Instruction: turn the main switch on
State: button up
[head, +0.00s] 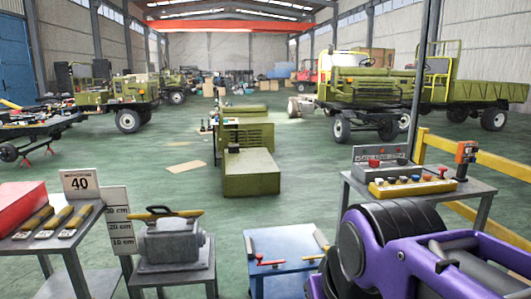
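A yellow control box (412,187) lies on a grey metal table at the right. It has several red, white and dark buttons or knobs on top. A grey plate (380,155) with small lettering stands behind it; the lettering is too small to read. I cannot tell which of these controls is the main switch, or its position. My purple and black arm fills the lower right, in front of the table, and hides part of it. My gripper's fingertips do not show.
An orange and dark tool-like object (466,158) stands at the table's right end, near a yellow rail (485,160). A blue table (287,268) and a grey machine (172,242) stand in front. Green vehicles (365,88) are behind.

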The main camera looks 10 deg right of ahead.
aim_at(373, 163)
jog(key=i+l+z, duration=0.1)
jog(key=i+l, duration=0.45)
jog(key=l, duration=0.15)
jog(key=i+l+z, duration=0.1)
jog(key=i+l, duration=0.5)
jog(key=l, duration=0.1)
